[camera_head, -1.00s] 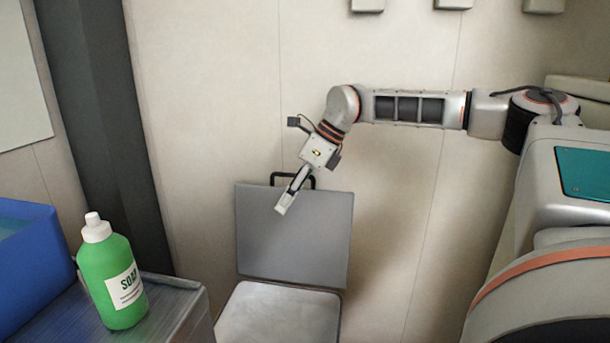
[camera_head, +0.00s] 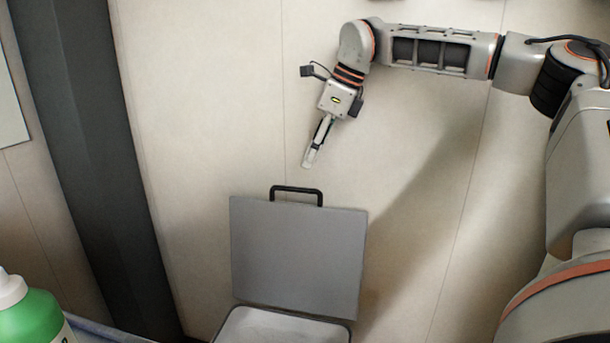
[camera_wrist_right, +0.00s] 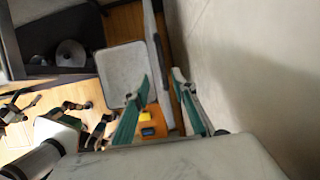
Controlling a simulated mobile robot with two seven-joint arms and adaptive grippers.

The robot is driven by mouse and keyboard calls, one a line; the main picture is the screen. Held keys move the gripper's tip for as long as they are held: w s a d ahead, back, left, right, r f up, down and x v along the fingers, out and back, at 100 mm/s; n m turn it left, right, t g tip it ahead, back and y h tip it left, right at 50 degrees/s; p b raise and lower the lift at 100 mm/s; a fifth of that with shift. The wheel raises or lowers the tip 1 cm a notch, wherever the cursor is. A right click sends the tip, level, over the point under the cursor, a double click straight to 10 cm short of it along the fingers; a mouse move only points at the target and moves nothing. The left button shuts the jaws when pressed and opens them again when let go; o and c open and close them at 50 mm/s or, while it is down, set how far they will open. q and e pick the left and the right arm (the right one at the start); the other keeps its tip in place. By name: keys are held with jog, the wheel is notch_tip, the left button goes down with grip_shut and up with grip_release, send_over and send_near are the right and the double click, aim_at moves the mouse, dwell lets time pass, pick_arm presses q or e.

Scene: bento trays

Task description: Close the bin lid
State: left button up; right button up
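The bin (camera_head: 285,325) is at the bottom of the head view, cut off by the frame. Its grey lid (camera_head: 298,255) stands upright, hinged open against the back, with a black handle (camera_head: 297,190) on its top edge. My right gripper (camera_head: 307,164) points down above the handle, apart from it. In the right wrist view the two fingers (camera_wrist_right: 161,75) are apart with nothing held. The lid (camera_wrist_right: 158,85) shows edge-on behind the gap, and the bin's pale top (camera_wrist_right: 122,73) lies to the left.
A green soap bottle (camera_head: 30,318) stands at the lower left. The wall (camera_head: 210,130) is close behind the lid, and a dark pillar (camera_head: 95,170) rises left of it. Space around the right gripper is clear in the head view.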

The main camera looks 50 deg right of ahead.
jog(key=shift+w+d, duration=0.15)
jog(key=shift+d, duration=0.05)
jog(key=shift+w+a+f, duration=0.15)
jog(key=shift+a+f, duration=0.05)
jog(key=shift+f, duration=0.45)
jog(key=b+x, duration=0.2)
jog(key=x, duration=0.4)
jog(key=shift+f, duration=0.15)
jog(key=shift+w+f, duration=0.1)
jog(key=shift+w, duration=0.05)
pick_arm(q)
jog(key=d, duration=0.1)
jog(key=d+n, duration=0.2)
jog(key=shift+s+d+f+h, duration=0.15)
jog(key=shift+s+h, duration=0.1)
jog(key=shift+h, duration=0.15)
pick_arm(e)
grip_shut()
